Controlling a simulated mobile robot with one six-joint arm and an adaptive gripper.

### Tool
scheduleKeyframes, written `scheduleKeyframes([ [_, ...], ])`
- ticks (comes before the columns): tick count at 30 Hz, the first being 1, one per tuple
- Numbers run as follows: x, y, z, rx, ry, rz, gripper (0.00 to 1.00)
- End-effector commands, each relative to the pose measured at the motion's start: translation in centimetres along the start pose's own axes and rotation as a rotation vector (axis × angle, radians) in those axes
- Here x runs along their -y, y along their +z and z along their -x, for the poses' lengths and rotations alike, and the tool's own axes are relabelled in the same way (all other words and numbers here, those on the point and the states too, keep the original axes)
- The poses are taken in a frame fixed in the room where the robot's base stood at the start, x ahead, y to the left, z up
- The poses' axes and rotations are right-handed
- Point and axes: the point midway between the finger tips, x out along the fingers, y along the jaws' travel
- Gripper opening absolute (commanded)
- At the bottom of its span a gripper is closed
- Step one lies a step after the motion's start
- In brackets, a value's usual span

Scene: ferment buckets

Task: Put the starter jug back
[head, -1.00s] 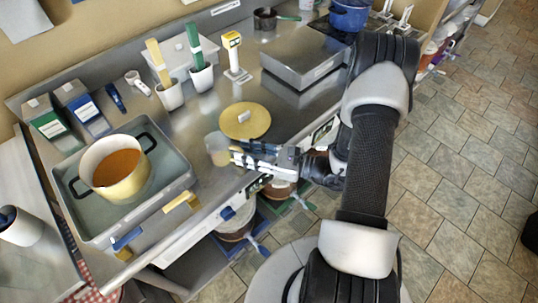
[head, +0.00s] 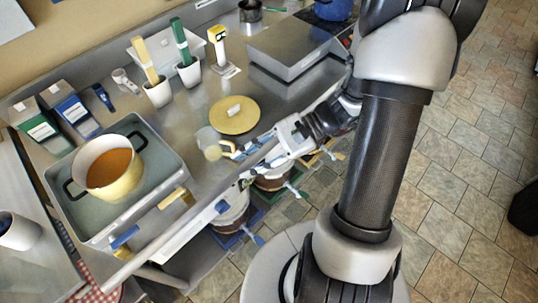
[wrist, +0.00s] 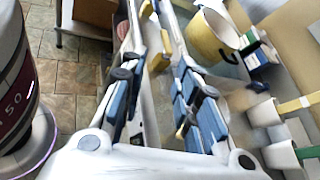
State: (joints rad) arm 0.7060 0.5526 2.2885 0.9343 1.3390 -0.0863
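The jug (head: 208,137) is a small clear vessel with a yellowish lower part, on the steel counter left of the round yellow lid in the head view. My gripper (head: 228,149) is low over the counter's front edge, its fingertips pointing left, close beside the jug. The wrist view shows my gripper (wrist: 155,50) with its two blue-padded fingers apart. I cannot make out the jug between them there, and cannot tell whether a finger touches it.
A pot of orange liquid (head: 112,168) stands in a grey tray (head: 165,205) at left. The yellow lid (head: 235,115), white cups (head: 158,93) and a steel box (head: 290,52) are behind. Buckets (head: 230,213) stand under the counter. Bare counter lies between tray and jug.

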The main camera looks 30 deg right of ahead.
Motion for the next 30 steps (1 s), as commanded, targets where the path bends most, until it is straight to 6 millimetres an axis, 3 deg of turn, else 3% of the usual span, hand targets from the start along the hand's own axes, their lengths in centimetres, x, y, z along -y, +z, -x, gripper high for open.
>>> scheduleKeyframes([
  [1,-0.5,1.8,-0.3,-0.053,0.091,0.093,0.29],
  [6,-3.2,5.9,-0.4,-0.236,0.373,0.387,0.29],
  [13,-5.4,9.5,1.8,-0.520,0.663,0.822,0.29],
  [21,-4.9,12.9,5.2,-0.839,0.819,1.286,0.29],
  [30,-4.3,14.3,6.6,-0.958,0.839,1.441,0.29],
])
